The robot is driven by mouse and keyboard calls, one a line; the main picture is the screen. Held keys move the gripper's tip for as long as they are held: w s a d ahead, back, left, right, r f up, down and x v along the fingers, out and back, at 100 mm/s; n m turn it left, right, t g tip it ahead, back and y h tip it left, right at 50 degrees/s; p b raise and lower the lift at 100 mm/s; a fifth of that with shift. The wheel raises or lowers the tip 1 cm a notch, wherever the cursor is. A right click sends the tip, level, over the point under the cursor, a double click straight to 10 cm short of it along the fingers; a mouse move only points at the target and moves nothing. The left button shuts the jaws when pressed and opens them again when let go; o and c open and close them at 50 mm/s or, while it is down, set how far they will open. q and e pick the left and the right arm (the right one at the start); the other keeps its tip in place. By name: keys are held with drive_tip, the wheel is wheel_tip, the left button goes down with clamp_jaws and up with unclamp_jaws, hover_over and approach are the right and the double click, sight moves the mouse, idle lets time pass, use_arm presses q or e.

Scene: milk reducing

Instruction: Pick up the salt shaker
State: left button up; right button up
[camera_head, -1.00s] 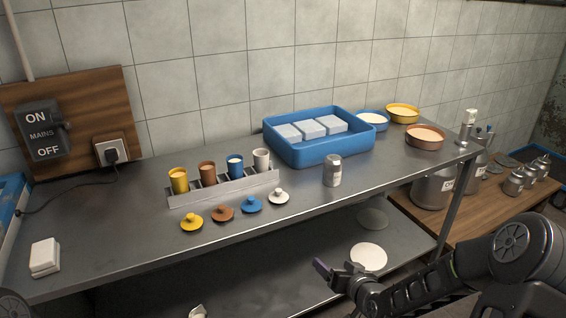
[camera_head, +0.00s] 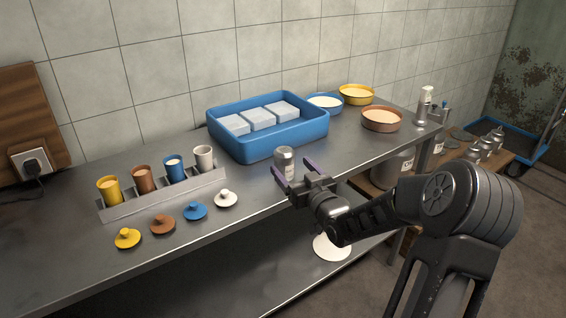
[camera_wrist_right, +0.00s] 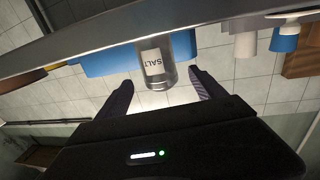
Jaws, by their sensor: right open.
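The salt shaker (camera_head: 285,160) is a clear cylinder with a grey cap, standing upright near the front edge of the metal table, in front of the blue tub. In the wrist view the gripper (camera_wrist_right: 160,90) has a finger on each side of the shaker's near end, with gaps visible. My left gripper is not in view.
A blue tub (camera_head: 268,146) with white blocks stands close behind the shaker. A rack (camera_head: 165,193) of several coloured cups and their loose lids, including a white lid (camera_head: 226,199), are to the left. Bowls, including a brown one (camera_head: 381,120), stand at the right.

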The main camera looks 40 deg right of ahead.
sight(284, 158)
drive_tip(key=shift+w+d, duration=0.1)
drive_tip(key=shift+w, duration=0.35)
drive_tip(key=w, duration=0.3)
drive_tip(key=w+d, duration=0.1)
drive_tip(key=w, duration=0.1)
drive_tip(key=shift+f+p, duration=0.15)
drive_tip(key=shift+p, duration=0.25)
drive_tip(key=shift+c, duration=0.5)
drive_tip(key=c, duration=1.6)
